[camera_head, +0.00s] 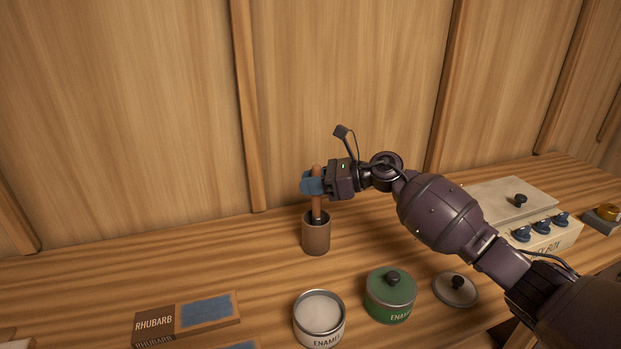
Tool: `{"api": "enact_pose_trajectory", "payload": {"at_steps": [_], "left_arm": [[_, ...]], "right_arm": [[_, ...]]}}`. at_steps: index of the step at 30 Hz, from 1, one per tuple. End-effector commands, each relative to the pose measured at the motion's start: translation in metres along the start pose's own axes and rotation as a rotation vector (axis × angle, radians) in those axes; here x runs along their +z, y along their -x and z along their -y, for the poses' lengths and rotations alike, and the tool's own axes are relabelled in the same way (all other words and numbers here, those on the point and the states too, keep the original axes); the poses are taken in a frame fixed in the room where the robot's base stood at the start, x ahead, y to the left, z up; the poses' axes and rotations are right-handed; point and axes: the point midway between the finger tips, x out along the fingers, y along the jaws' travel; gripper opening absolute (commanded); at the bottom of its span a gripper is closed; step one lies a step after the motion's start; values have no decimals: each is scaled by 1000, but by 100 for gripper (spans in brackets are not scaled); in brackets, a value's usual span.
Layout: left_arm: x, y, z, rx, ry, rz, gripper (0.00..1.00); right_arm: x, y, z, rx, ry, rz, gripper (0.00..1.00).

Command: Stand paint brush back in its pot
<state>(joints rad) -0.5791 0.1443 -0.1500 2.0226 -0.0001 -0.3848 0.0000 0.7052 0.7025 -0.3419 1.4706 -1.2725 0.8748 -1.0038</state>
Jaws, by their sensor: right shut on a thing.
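The paint brush (316,205) has a brown handle and is held upright in my right gripper (313,183), which is shut around the upper handle. The brush's lower end is inside the mouth of the brown pot (316,238), so its tip is hidden; I cannot tell whether it touches the bottom. The pot stands upright on the wooden bench near the back wall. My left gripper is not in view.
In front stand an open white enamel tin (320,312) and a lidded green tin (390,294). A loose lid (455,289) lies right of them. A box with blue knobs (540,229) is at right, a rhubarb box (187,318) at left. The bench left of the pot is clear.

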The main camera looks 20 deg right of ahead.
Motion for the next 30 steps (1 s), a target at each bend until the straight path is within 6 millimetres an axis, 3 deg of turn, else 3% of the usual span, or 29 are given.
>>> {"api": "enact_pose_trajectory", "payload": {"at_steps": [12, 13, 18, 30], "left_arm": [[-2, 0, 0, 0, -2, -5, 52], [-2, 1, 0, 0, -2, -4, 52], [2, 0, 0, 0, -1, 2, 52], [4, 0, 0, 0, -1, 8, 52]], "right_arm": [[-5, -1, 0, 0, 1, 0, 0], [-5, -1, 0, 0, 1, 0, 27], [-5, -1, 0, 0, 1, 0, 53], [-6, 6, 1, -2, 1, -2, 54]]}}
